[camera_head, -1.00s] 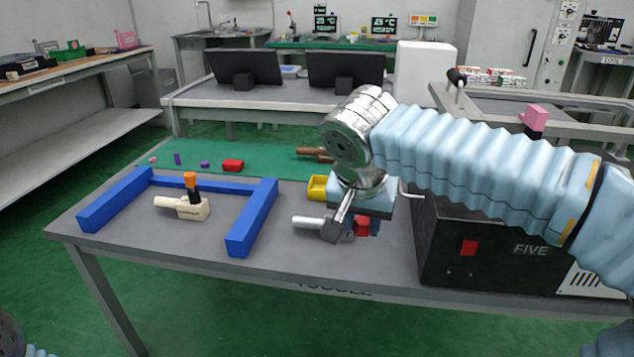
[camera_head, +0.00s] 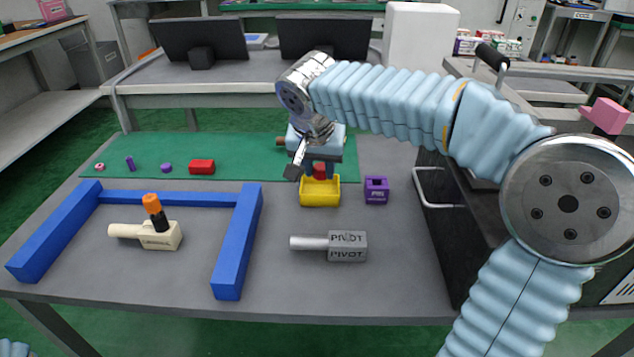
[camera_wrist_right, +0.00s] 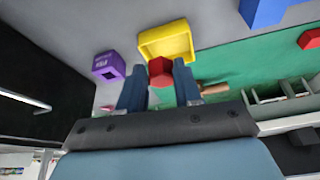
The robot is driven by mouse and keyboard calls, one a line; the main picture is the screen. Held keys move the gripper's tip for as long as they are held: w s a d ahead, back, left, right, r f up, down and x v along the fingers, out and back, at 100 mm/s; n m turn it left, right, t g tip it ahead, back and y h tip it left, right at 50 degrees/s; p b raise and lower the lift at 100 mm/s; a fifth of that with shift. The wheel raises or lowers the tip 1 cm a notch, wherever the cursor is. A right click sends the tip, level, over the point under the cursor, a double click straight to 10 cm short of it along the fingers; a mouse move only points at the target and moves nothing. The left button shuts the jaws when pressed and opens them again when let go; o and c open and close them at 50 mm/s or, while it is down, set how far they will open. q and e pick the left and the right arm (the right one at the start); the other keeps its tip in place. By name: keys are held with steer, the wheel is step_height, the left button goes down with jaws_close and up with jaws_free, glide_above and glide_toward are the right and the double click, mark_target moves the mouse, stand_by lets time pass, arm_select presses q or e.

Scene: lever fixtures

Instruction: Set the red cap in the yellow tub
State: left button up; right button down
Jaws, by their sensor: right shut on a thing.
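The red cap (camera_head: 320,170) is between the fingers of my right gripper (camera_head: 320,172), which is shut on it. In the right wrist view the red cap (camera_wrist_right: 161,72) shows between the two blue fingertips. The yellow tub (camera_head: 320,192) stands on the grey table, right below and nearer than the cap in the head view. In the right wrist view the yellow tub (camera_wrist_right: 168,40) opens just past the cap. The cap is at the tub's edge; I cannot tell whether it touches the tub. My left gripper is not in view.
A purple box (camera_head: 376,190) stands right of the tub. A grey PIVOT fixture (camera_head: 346,245) lies in front. A blue frame (camera_head: 238,240) surrounds a cream fixture (camera_head: 160,235) at left. A red block (camera_head: 202,167) and small pieces lie on the green mat (camera_head: 230,150).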

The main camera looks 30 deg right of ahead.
glide_above(320, 193)
steer(key=s+a, duration=0.1)
steer(key=s, duration=0.1)
step_height(320, 193, down, 6)
steer(key=shift+w+a+r, duration=0.15)
steer(key=shift+r, duration=0.05)
steer(key=shift+w+f, duration=0.15)
steer(key=shift+f, duration=0.8)
steer(key=shift+w+f, duration=0.1)
steer(key=shift+f, duration=0.85)
steer(key=shift+f, duration=0.1)
steer(key=shift+f+b, duration=0.1)
steer(key=shift+b, duration=0.35)
steer(key=c, duration=1.1)
jaws_free()
steer(key=shift+o, duration=0.2)
steer(key=shift+r+p, duration=0.35)
steer(key=shift+p, duration=0.05)
steer(key=v, duration=1.1)
steer(key=shift+s+a+r, duration=0.1)
steer(key=shift+s+r, duration=0.05)
steer(key=shift+r, duration=0.2)
